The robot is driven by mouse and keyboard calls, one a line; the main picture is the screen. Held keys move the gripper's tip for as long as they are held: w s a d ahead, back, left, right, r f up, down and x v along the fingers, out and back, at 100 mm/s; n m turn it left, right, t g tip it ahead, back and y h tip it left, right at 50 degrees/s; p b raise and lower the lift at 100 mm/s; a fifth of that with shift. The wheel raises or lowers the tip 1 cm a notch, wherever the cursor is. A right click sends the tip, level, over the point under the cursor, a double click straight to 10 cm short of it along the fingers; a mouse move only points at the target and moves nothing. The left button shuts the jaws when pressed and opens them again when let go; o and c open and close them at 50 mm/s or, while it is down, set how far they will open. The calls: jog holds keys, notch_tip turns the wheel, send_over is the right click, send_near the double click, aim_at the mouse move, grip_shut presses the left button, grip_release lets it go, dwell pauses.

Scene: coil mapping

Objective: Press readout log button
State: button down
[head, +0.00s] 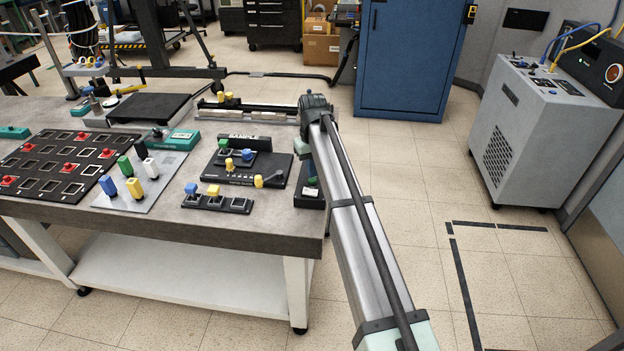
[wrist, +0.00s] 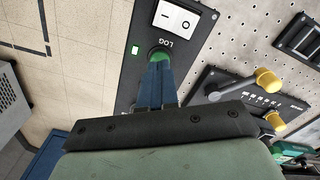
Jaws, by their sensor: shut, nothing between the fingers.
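The readout log button is a round green button (wrist: 160,51) on a narrow black panel (wrist: 136,75), beside the printed word LOG in the wrist view. My gripper (wrist: 160,62) is shut and empty, its two blue fingers together. Their tips are at the button and cover part of it; I cannot tell whether they press it or stay just above.

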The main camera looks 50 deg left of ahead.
jog(key=shift+r, duration=2.35)
jog(key=w+d+f+m+g+h, duration=0.15)
jog(key=w+d+f, duration=0.35)
jog(key=d+f, duration=0.65)
jog(key=w+d+f+m, duration=0.2)
jog(key=w+d+f, duration=0.2)
jog(key=d+f, duration=0.7)
jog(key=w+d+f+m+g, duration=0.15)
jog(key=w+d+f, duration=0.35)
jog(key=d+f, duration=0.6)
jog(key=s+d+f+m+g, duration=0.15)
jog(key=s+d+f, duration=0.3)
jog(key=d, duration=0.65)
jog(key=s+d+f+m, duration=0.2)
jog(key=s+d+f, duration=0.3)
jog(key=d, duration=0.6)
jog(key=s+d+f+m, duration=0.25)
jog(key=d+f, duration=0.35)
jog(key=d, duration=0.5)
jog(key=s+d+f+m+g, duration=0.1)
jog(key=s+d+f+m, duration=0.1)
jog(key=s+d, duration=0.4)
jog(key=s+d+f+m+g+y, duration=0.1)
jog(key=s+d, duration=0.6)
jog(key=s, duration=0.8)
jog(key=shift+s+d+f+m, duration=0.2)
jog(key=shift+d+f+m, duration=0.1)
jog(key=shift+f+m, duration=0.3)
